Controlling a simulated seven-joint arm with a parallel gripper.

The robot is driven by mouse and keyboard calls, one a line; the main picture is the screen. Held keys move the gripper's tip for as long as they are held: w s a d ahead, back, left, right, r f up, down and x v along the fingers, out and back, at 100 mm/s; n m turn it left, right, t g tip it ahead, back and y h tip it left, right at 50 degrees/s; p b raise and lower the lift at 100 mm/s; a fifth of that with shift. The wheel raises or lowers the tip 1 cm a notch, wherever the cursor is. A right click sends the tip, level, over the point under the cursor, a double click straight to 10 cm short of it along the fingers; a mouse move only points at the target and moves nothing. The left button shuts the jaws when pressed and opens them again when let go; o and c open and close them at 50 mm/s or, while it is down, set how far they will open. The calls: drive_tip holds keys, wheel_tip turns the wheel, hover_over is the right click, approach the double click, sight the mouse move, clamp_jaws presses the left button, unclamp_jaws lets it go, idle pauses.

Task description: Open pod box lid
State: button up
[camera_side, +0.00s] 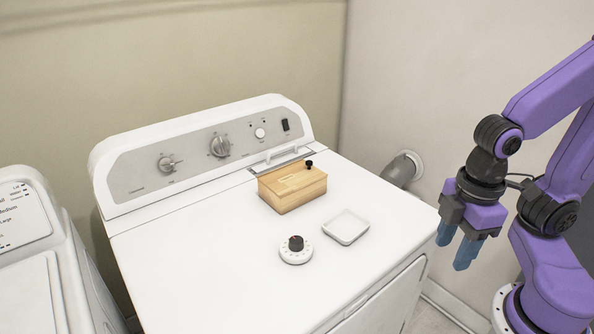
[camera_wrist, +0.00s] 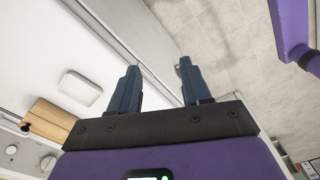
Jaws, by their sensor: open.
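The pod box (camera_side: 293,188) is a light wooden box on top of the white machine, near its control panel. Its lid (camera_side: 291,178) lies flat and closed, with a small black knob (camera_side: 309,164) at the back right corner. In the wrist view the wooden box (camera_wrist: 50,118) shows at the left, partly cut by my gripper's body. My gripper (camera_side: 455,247) hangs to the right of the machine's edge, well apart from the box, fingers pointing down. Its two blue fingers (camera_wrist: 157,82) are spread with nothing between them.
A shallow white dish (camera_side: 346,227) and a round white timer with a black knob (camera_side: 296,249) stand in front of the box. The control panel (camera_side: 212,150) rises behind it. A second white machine (camera_side: 40,250) is at the left. The machine top is otherwise clear.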

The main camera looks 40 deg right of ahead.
drive_tip(key=w+a+r+m, duration=0.3)
drive_tip(key=w, duration=0.5)
drive_tip(key=w+a+r+m, duration=0.2)
drive_tip(key=w+r, duration=0.1)
drive_tip(key=w, duration=0.6)
drive_tip(key=w+a+r+m, duration=0.3)
drive_tip(key=w, duration=0.5)
drive_tip(key=r+m, duration=0.1)
drive_tip(key=m, duration=0.8)
hover_over(309, 162)
wheel_tip(309, 162, down, 16)
drive_tip(key=shift+d+r, duration=0.1)
drive_tip(key=shift+w, duration=0.1)
clamp_jaws()
